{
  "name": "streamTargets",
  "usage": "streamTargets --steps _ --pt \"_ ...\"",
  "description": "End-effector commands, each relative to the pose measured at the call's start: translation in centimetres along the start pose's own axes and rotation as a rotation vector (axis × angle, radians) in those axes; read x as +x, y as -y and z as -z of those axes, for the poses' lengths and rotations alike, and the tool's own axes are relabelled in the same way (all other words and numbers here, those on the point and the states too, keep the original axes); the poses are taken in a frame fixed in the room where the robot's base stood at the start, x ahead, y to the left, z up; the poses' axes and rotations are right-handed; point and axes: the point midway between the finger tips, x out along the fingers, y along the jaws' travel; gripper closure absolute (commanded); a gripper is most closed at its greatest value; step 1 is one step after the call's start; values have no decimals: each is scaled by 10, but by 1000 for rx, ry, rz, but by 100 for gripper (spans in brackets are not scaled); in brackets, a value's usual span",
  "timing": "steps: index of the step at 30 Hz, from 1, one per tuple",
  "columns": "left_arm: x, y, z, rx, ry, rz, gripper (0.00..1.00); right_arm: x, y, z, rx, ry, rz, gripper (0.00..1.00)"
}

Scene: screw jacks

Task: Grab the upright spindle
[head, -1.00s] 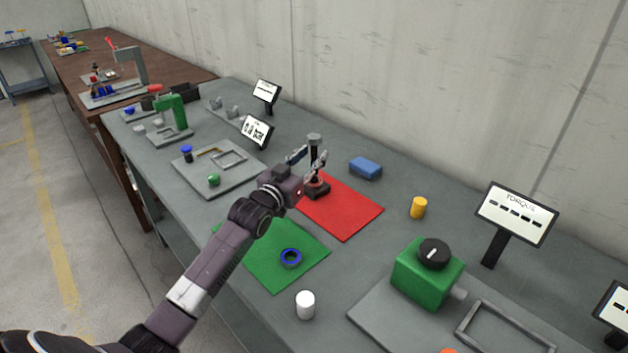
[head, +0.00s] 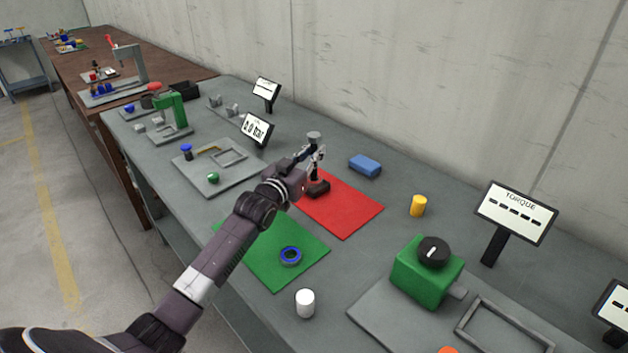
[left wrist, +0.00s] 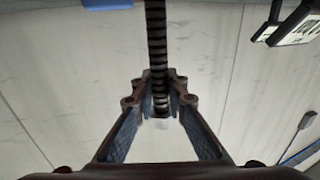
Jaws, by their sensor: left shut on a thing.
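The upright spindle (head: 314,170) stands in a dark base (head: 318,188) at the upper left part of the red mat (head: 345,212). A grey cap (head: 313,136) tops it. In the left wrist view the spindle (left wrist: 156,35) is a dark threaded rod running between my fingertips. My left gripper (head: 314,155) is shut on the spindle below its cap; its fingertips also show in the left wrist view (left wrist: 158,92), one on each side of the rod. My right gripper is not in view.
A blue block (head: 365,167) and a yellow cylinder (head: 418,205) stand right of the mat. A green mat (head: 265,270) with a blue ring (head: 290,256) lies nearer, with a white cylinder (head: 305,302) beside it. A display (head: 257,129) stands behind left.

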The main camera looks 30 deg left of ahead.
Motion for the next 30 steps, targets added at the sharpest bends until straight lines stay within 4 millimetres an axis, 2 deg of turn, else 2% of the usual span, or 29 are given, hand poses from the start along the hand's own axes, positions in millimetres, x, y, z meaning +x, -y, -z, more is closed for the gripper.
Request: streamTargets --steps 17,23,30 --pt "1 0 14 1 -15 0 100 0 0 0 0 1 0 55" --pt "0 0 36 2 -18 -1 100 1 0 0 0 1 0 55" --pt "0 0 82 3 -21 -1 100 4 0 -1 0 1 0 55"
